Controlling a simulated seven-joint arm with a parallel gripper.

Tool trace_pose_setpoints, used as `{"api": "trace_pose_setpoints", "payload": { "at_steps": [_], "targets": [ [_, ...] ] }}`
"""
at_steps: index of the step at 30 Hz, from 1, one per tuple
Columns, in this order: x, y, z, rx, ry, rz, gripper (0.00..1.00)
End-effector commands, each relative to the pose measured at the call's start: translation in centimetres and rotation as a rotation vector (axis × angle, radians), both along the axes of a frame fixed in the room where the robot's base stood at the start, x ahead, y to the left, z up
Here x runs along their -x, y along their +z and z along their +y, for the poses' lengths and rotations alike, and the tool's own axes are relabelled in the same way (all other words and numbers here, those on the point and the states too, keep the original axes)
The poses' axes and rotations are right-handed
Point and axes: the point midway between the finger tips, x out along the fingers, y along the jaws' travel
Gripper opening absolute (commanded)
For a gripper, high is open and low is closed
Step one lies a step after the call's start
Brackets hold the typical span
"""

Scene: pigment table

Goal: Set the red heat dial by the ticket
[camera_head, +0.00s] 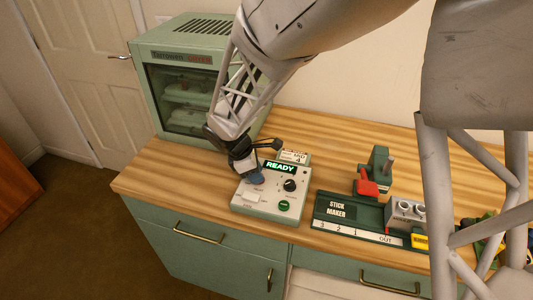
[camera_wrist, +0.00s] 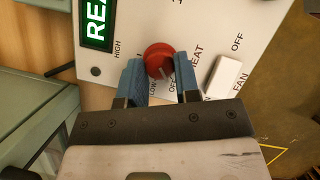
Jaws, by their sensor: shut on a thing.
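The red heat dial (camera_wrist: 159,55) shows in the wrist view on a white panel, with HEAT, LOW, HIGH and OFF printed around it. A pale mark on the dial faces the lower edge of the picture, by the LOW and OFF labels; its exact setting is hard to tell. My gripper (camera_wrist: 160,75) has its blue fingers on either side of the dial, shut on it. In the head view my gripper (camera_head: 256,179) hides the dial on the control box (camera_head: 247,207). The ticket (camera_head: 293,157) stands behind the box; its lettering is small, perhaps with a 4.
The box also carries a lit READY display (camera_head: 280,167), a black knob (camera_head: 290,185), a green button (camera_head: 284,205) and a white fan switch (camera_wrist: 222,75). A green oven (camera_head: 180,95) stands behind left. A stick maker (camera_head: 338,210) stands to the right.

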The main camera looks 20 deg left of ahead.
Motion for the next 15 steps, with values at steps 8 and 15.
{"api": "trace_pose_setpoints", "payload": {
  "at_steps": [8, 15],
  "targets": [
    [-0.17, -0.02, 0.01, 0.001, -0.151, 0.001, 0.06],
    [-0.35, 0.00, 0.03, 0.001, -0.357, 0.001, 0.06]
  ]
}}
